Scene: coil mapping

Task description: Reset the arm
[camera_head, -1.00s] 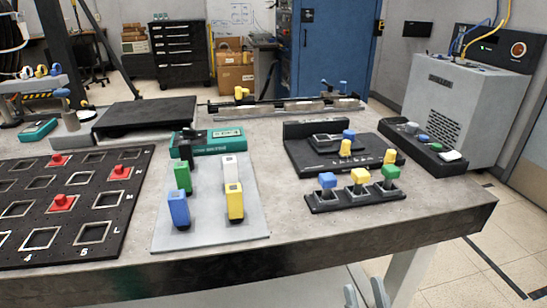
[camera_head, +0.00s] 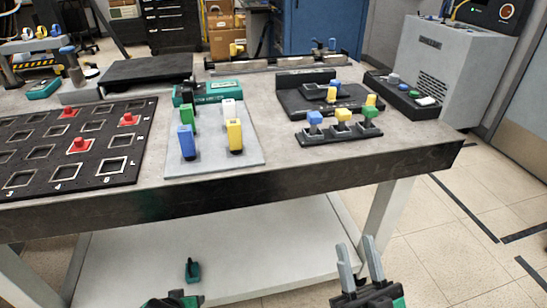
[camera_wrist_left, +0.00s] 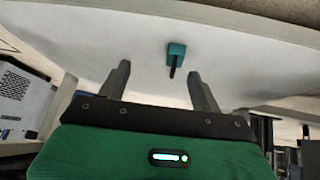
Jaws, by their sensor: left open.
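My right gripper (camera_head: 356,244) is at the bottom right of the head view, in front of the table (camera_head: 290,184) and below its top. Its two grey fingers point up, apart, with nothing between them. My left gripper (camera_wrist_left: 158,74) shows in the left wrist view, open and empty. Only a piece of its green and black body shows at the bottom edge of the head view. A small teal and black object (camera_wrist_left: 176,53) is on the white lower shelf (camera_head: 270,235), beyond the left fingers and apart from them.
The tabletop holds a black grid board (camera_head: 40,152) with red pieces, a grey board (camera_head: 212,158) with coloured blocks, and a black strip (camera_head: 342,131) with coloured knobs. A grey machine (camera_head: 450,65) stands at the right. Floor right of the table is clear.

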